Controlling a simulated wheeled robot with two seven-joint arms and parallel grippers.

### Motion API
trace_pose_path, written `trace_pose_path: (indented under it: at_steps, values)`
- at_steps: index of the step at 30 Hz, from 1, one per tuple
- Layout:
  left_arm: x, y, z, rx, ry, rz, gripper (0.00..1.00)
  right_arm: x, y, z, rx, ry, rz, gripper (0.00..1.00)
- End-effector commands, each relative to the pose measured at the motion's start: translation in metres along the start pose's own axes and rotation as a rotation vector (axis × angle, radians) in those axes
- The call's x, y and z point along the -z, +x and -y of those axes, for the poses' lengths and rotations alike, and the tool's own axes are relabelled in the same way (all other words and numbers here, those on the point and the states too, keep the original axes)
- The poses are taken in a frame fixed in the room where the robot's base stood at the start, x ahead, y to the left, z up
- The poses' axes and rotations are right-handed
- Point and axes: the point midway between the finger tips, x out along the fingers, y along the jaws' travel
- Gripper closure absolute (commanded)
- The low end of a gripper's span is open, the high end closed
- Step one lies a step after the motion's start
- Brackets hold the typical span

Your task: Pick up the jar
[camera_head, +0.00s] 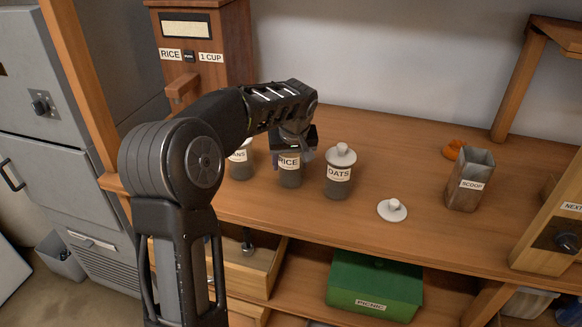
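Three labelled jars stand in a row on the wooden counter. The RICE jar (290,177) is in the middle, the OATS jar (339,174) with a white knobbed lid is to its right, and a jar (241,170) with a label ending in "ANS" is to its left, partly behind my arm. My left gripper (291,158) points down over the RICE jar, with its fingers at either side of the jar's upper part. The jar's top is hidden by the gripper. I cannot tell whether the fingers touch the jar. My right gripper is not in view.
A loose white lid (392,210) lies on the counter (340,228) near the front edge. A SCOOP container (469,180) and an orange item (454,150) are at right. A RICE dispenser (203,45) stands at back left. A green PICNIC box (374,286) sits on the shelf below.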

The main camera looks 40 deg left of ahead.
Motion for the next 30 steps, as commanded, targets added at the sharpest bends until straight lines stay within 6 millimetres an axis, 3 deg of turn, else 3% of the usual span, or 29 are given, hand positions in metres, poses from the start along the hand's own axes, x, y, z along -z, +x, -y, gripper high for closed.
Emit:
trace_pose_path:
  at_steps: [7, 17, 23, 30]
  values:
    - [0.000, 0.000, 0.000, 0.000, 0.000, 0.000, 0.96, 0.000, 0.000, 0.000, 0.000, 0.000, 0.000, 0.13]
    - [0.003, -0.005, -0.001, -0.002, -0.001, -0.003, 0.96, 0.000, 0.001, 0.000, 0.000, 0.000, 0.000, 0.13]
    - [0.014, -0.031, -0.001, -0.004, -0.001, -0.004, 0.96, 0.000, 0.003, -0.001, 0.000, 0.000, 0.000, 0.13]
    - [0.031, -0.075, -0.001, -0.004, -0.001, -0.004, 0.96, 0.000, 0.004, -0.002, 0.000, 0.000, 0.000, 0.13]
